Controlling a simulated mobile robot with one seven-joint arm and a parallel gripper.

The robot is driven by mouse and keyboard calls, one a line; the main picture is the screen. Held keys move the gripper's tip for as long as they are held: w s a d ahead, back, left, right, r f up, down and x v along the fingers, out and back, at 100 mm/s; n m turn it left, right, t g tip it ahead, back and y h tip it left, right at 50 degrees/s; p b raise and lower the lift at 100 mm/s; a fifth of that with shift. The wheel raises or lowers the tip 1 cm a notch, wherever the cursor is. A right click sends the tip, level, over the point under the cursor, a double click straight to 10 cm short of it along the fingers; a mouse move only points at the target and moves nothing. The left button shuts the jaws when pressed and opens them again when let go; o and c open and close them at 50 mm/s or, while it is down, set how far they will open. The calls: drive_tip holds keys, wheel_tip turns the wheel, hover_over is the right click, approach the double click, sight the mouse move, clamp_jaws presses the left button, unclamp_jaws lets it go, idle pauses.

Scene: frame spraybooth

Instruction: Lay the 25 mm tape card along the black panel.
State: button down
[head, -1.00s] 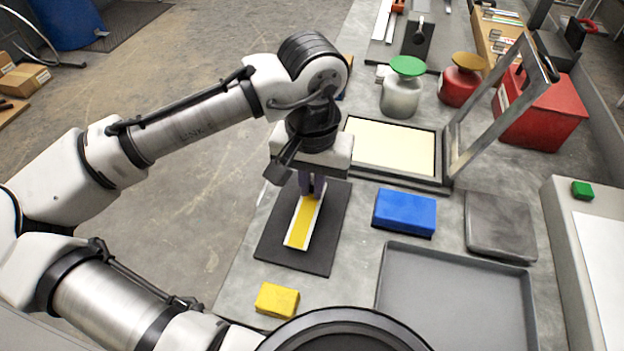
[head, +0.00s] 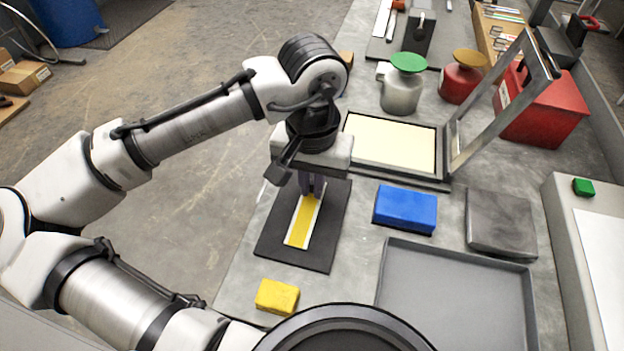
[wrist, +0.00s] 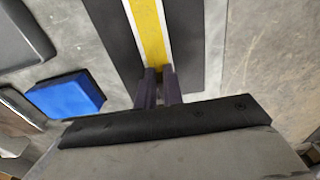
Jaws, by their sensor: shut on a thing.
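The tape card (head: 302,226) is a white strip with a yellow band along its middle. It lies lengthwise over the black panel (head: 325,240), within the panel's edges; I cannot tell whether it touches the panel all along. My gripper (head: 312,192) is shut on the far end of the card, pointing down. In the wrist view the two dark fingers (wrist: 158,78) close on the card (wrist: 148,30), with the black panel (wrist: 188,45) on both sides of it. The gripper and wrist hide the card's far end in the head view.
A blue block (head: 405,209) lies right of the panel and a yellow block (head: 277,297) in front. A grey tray (head: 455,256) is at the front right. A framed cream screen (head: 392,144) with a raised metal frame stands behind. The bench's left edge is close to the panel.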

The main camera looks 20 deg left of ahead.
idle(0.4)
drive_tip(key=c, duration=1)
unclamp_jaws()
drive_tip(key=shift+o, duration=0.2)
drive_tip(key=shift+r+p, duration=3)
drive_tip(key=shift+p, duration=0.2)
